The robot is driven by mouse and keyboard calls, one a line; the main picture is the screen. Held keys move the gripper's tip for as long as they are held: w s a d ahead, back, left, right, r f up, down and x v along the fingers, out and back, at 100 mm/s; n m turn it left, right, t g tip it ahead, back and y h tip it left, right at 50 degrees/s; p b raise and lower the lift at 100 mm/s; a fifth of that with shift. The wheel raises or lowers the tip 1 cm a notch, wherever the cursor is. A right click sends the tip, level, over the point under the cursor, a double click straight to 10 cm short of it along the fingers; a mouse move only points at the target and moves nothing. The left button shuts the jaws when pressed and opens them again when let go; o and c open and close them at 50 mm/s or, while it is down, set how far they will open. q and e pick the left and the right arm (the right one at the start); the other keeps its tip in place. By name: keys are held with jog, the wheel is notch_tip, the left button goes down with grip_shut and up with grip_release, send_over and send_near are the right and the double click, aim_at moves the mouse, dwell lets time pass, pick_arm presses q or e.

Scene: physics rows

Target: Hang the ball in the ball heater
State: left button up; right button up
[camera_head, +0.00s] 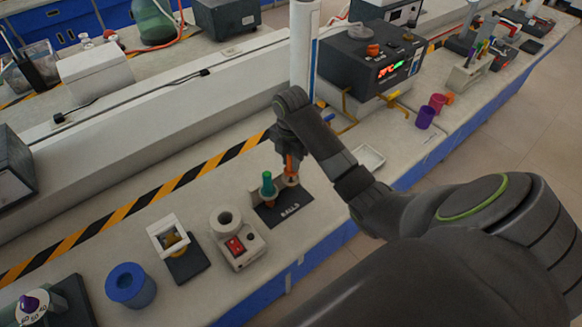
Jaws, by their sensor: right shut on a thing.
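My right gripper (287,150) comes in from the right and points down over the dark stand labelled BALLS (292,211). It is shut on the orange handle of a ball (291,168), whose lower end is at the stand; I cannot tell if it touches it. A green-handled ball piece (268,184) stands upright on the same stand, just left of the gripper. A white device with a round opening and a red switch (250,254), which looks like the ball heater, sits left of the stand. My left gripper is not in view.
Left of the white device are a white frame on a dark base (187,264) and a blue ring-shaped holder (131,286). A white post (303,50) and a box with a lit display (365,60) stand behind the gripper. A small white tray (369,157) lies to the right.

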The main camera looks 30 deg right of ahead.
notch_tip(320, 180, up, 3)
jog(key=shift+w+f, duration=0.1)
notch_tip(320, 180, up, 2)
jog(key=p, duration=0.3)
jog(key=shift+r, duration=0.2)
notch_tip(320, 180, up, 4)
jog(key=p, duration=0.4)
jog(key=shift+p, duration=0.35)
jog(key=shift+f, duration=0.1)
